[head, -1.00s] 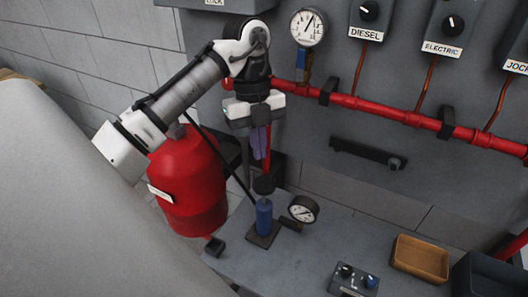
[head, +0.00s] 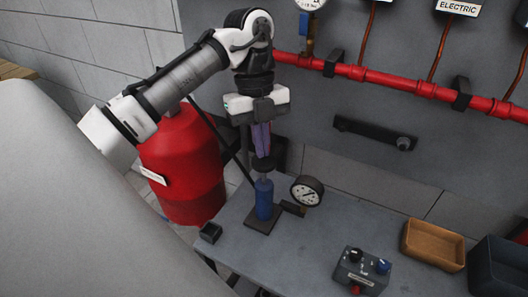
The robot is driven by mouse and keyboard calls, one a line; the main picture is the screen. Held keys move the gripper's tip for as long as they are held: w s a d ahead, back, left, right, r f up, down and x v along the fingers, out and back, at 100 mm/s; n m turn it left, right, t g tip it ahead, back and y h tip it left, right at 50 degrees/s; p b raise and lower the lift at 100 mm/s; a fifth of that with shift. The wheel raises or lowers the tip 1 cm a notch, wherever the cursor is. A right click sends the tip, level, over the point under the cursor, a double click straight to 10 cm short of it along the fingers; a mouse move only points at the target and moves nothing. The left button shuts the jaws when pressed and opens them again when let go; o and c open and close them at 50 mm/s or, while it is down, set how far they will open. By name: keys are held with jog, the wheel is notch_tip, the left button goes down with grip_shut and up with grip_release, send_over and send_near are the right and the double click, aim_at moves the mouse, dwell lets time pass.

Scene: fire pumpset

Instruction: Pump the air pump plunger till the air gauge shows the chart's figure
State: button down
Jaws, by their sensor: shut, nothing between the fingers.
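The air pump has a blue cylinder (head: 264,201) standing upright on a dark base plate on the grey bench. Its black plunger knob (head: 262,164) stands a little above the cylinder, with a short stretch of rod between. My gripper (head: 262,154) points straight down with its purple fingers shut and empty. The fingertips are right above the knob; I cannot tell whether they touch it. The air gauge (head: 307,191) has a white dial in a black case beside the pump, to its right. Its needle is too small to read. I see no chart.
A red tank (head: 183,165) stands left of the bench. A red pipe (head: 400,83) runs along the wall behind. A small control box (head: 361,270), a brown tray (head: 433,244) and a dark bin (head: 497,264) are on the right.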

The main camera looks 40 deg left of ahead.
aim_at(262, 160)
jog(key=shift+f+b, duration=0.7)
jog(key=shift+f, duration=1.55)
jog(key=a+p, duration=0.1)
jog(key=p, duration=0.1)
jog(key=w+a+r+p, duration=0.1)
jog(key=p, duration=0.1)
jog(key=shift+w+a, duration=0.15)
jog(key=shift+a, duration=0.2)
jog(key=p+v, duration=0.1)
jog(key=v, duration=1.2)
jog(key=shift+r+p, duration=0.35)
jog(key=shift+r, duration=0.05)
jog(key=shift+a, duration=0.1)
